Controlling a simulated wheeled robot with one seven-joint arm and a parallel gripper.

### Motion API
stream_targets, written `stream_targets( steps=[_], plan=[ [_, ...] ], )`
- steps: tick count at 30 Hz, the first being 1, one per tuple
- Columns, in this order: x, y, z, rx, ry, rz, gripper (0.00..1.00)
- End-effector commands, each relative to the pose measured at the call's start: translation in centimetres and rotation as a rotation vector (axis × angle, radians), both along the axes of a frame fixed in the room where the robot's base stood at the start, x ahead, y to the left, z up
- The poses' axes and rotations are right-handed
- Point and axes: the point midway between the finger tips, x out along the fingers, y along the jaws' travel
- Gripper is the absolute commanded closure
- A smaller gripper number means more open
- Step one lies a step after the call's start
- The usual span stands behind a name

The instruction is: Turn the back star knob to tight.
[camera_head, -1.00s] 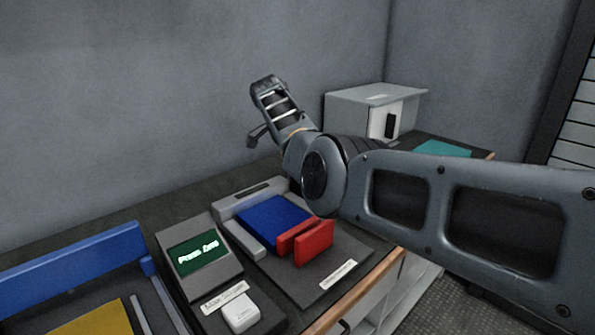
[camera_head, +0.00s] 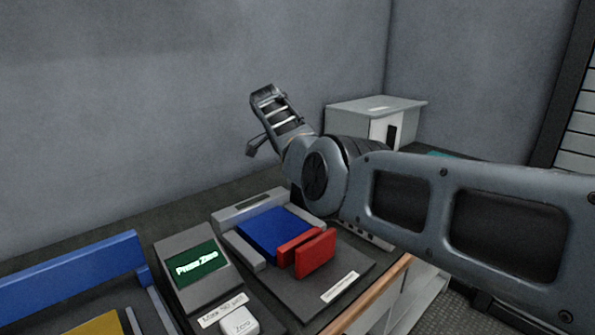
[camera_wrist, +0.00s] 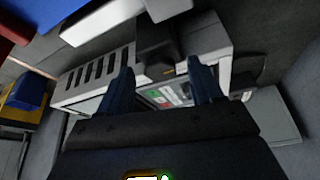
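No star knob can be clearly made out in either view. My gripper (camera_wrist: 163,88) shows in the wrist view with its two dark blue fingers apart and nothing seen held between them. Beyond the fingers is a light grey slotted housing (camera_wrist: 85,78) with black slots along one face. A small panel with green and red marks (camera_wrist: 168,95) shows between the fingers. A dark block (camera_wrist: 156,42) stands just beyond the fingertips; I cannot tell what it is. In the head view my arm reaches over the bench, and I cannot make out the fingertips there.
On the bench are a dark display unit (camera_head: 192,264), a white button block (camera_head: 238,321), and a blue block (camera_head: 272,232) beside red plates (camera_head: 316,252) in a grey fixture. A blue-edged tray (camera_head: 70,274) is at left. A grey box (camera_head: 350,122) stands at the back right.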

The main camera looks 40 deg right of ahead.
Motion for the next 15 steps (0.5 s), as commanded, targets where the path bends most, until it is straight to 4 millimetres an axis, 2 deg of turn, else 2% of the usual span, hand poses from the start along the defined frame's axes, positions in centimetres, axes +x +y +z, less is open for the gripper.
stream_targets(
  steps=[8,15],
  plan=[
    [0.0,0.1,0.2,-0.001,-0.001,0.000,0.34],
    [0.4,1.3,3.2,-0.002,-0.003,0.001,0.34]
  ],
)
